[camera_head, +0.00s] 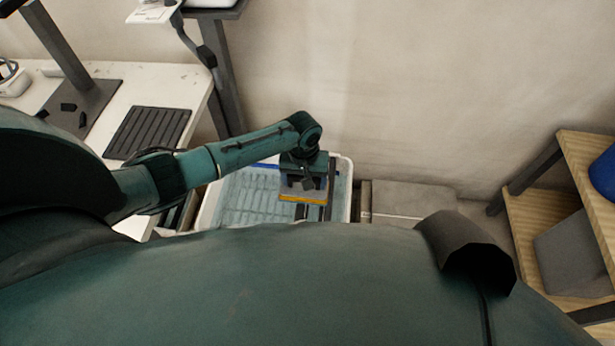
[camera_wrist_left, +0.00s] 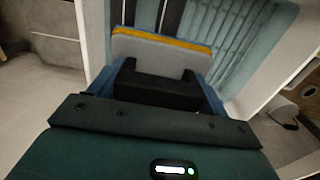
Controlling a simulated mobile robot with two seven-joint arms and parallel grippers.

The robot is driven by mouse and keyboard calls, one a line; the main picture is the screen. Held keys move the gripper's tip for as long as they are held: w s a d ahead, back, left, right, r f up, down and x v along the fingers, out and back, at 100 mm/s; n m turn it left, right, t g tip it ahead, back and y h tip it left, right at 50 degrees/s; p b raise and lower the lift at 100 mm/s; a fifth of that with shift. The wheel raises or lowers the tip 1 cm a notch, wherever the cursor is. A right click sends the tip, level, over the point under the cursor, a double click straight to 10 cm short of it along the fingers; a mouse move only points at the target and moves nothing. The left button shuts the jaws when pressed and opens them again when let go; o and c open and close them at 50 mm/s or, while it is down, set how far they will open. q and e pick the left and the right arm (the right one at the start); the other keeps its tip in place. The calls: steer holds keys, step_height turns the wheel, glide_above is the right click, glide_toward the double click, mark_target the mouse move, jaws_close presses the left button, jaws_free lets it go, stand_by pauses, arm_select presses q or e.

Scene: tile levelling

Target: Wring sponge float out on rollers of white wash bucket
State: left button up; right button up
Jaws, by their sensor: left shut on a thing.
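The white wash bucket (camera_head: 348,180) stands on the floor near the wall, with a ribbed blue-grey inside. Dark rollers (camera_head: 330,190) run across its right part and also show at the top of the left wrist view (camera_wrist_left: 158,12). My left gripper (camera_head: 303,178) points down over the bucket and is shut on the sponge float, a grey board with a yellow-orange edge (camera_head: 302,198). In the left wrist view the float (camera_wrist_left: 150,50) sits in front of the rollers. Whether its sponge touches them cannot be told. My right gripper is not in view.
A white table (camera_head: 140,82) with a dark ribbed mat (camera_head: 148,132) stands left of the bucket. A wooden shelf (camera_head: 545,215) with a grey box (camera_head: 575,250) stands at the right. The wall is close behind the bucket.

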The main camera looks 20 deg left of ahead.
arm_select(q)
steer(key=shift+w+d+f, duration=0.1)
steer(key=shift+w+d, duration=0.1)
steer(key=shift+d, duration=0.9)
steer(key=shift+w+d, duration=0.3)
steer(key=shift+d, duration=0.65)
steer(key=shift+w+d, duration=0.25)
steer(key=shift+d, duration=0.6)
